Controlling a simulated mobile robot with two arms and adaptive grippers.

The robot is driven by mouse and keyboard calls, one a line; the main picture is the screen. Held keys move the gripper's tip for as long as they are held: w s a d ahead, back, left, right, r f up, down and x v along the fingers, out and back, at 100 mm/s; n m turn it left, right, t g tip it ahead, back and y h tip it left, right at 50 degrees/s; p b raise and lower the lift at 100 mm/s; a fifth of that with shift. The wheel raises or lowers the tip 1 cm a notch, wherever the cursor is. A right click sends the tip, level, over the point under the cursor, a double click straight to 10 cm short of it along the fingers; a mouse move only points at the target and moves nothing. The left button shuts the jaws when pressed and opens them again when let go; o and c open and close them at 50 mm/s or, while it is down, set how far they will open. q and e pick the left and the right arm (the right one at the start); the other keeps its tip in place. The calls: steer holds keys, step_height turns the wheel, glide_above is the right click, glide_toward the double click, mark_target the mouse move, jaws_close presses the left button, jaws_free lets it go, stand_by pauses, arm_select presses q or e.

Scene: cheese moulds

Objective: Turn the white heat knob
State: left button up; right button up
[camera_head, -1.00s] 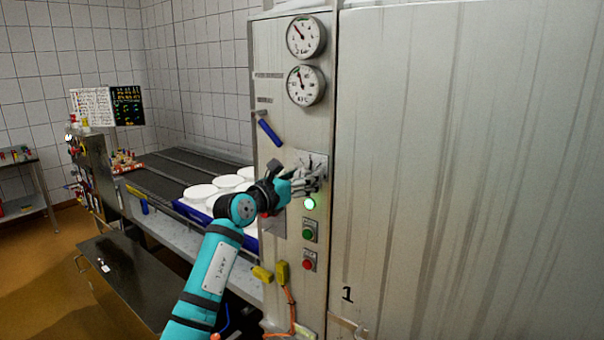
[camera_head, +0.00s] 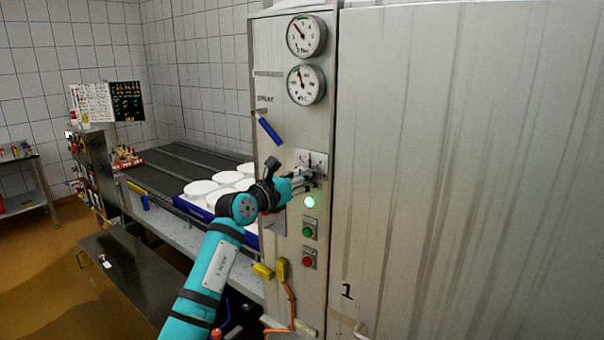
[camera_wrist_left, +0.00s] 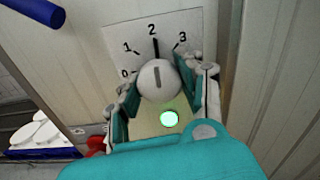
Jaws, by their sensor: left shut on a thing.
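The white heat knob (camera_wrist_left: 157,82) is round with a dark pointer line. It sits on a white dial plate (camera_wrist_left: 194,24) marked 0, 1, 2 and 3. In the left wrist view its pointer line stands nearly upright, close to the 2 mark. My left gripper (camera_wrist_left: 160,88) is shut on the knob, one finger on each side. In the head view my left gripper (camera_head: 306,180) is at the cabinet panel and hides most of the knob; the dial plate's top (camera_head: 311,158) shows above it. My right gripper is not in view.
A lit green lamp (camera_head: 309,202) sits just below the gripper, with green (camera_head: 308,232) and red (camera_head: 308,262) buttons under it. A blue lever (camera_head: 269,131) is up and left. Two gauges (camera_head: 306,36) are above. White moulds (camera_head: 201,188) stand on the left.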

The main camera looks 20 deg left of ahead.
arm_select(q)
steer(key=o, duration=1.2)
steer(key=shift+s, duration=0.1)
steer(key=v, duration=1.1)
steer(key=shift+s+a, duration=0.15)
steer(key=shift+s, duration=0.25)
